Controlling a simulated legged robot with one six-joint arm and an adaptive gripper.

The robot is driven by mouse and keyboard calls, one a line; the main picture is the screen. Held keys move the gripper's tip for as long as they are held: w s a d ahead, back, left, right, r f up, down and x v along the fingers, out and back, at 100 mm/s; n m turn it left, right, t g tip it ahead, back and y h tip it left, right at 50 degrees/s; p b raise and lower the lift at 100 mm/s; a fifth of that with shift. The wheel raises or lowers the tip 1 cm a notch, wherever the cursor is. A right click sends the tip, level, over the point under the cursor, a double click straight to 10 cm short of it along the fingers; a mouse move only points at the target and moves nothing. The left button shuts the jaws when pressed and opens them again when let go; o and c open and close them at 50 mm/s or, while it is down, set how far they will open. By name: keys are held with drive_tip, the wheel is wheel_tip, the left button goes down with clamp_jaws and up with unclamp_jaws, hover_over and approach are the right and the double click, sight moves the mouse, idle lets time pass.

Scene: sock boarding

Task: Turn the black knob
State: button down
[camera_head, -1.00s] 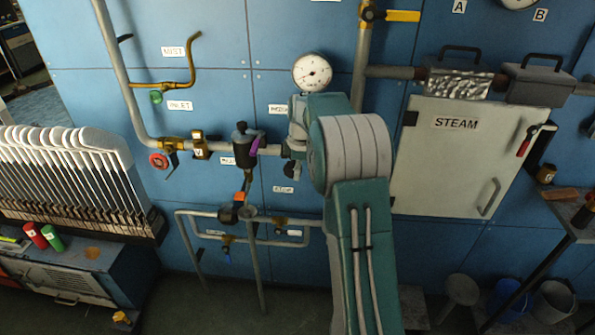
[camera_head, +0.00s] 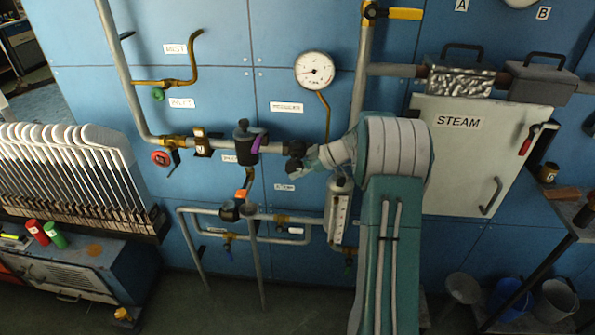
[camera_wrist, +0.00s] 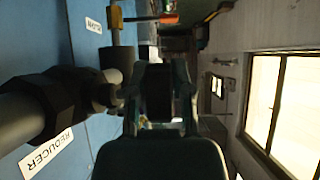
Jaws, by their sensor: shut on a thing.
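The black knob (camera_wrist: 158,92) shows in the wrist view as a dark block between the two fingers of my gripper (camera_wrist: 160,75). My gripper is shut on it. In the head view my gripper (camera_head: 299,164) reaches in from the right, just below the dark reducer fitting (camera_head: 294,147) on the horizontal pipe. There my fingers and the fitting hide most of the knob, so its angle cannot be told. The reducer fitting also shows at the left of the wrist view (camera_wrist: 50,100).
A round gauge (camera_head: 314,70) stands above on a bent brass tube. A dark strainer body (camera_head: 244,146) sits left on the pipe, and a red handwheel (camera_head: 160,158) farther left. A sight glass (camera_head: 338,210) hangs close below my wrist. A steam cabinet (camera_head: 462,165) is right.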

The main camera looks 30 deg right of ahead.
drive_tip(key=t+y, duration=0.2)
drive_tip(key=y, duration=0.1)
drive_tip(key=t+y, duration=0.1)
drive_tip(key=y, duration=0.1)
drive_tip(key=shift+w+a+f+t, duration=0.2)
drive_tip(key=shift+a+f+t, duration=0.1)
drive_tip(key=shift+f, duration=0.1)
drive_tip(key=t+y, duration=0.1)
drive_tip(key=y, duration=0.1)
drive_tip(key=shift+w+a+t+y, duration=0.15)
drive_tip(key=shift+t+y, duration=0.25)
drive_tip(key=shift+a+r+t+y, duration=0.15)
drive_tip(key=shift+t+y, duration=0.35)
drive_tip(key=shift+y, duration=0.4)
drive_tip(key=shift+w, duration=0.1)
drive_tip(key=c, duration=0.5)
unclamp_jaws()
drive_tip(key=v, duration=1.2)
drive_tip(key=shift+w, duration=0.1)
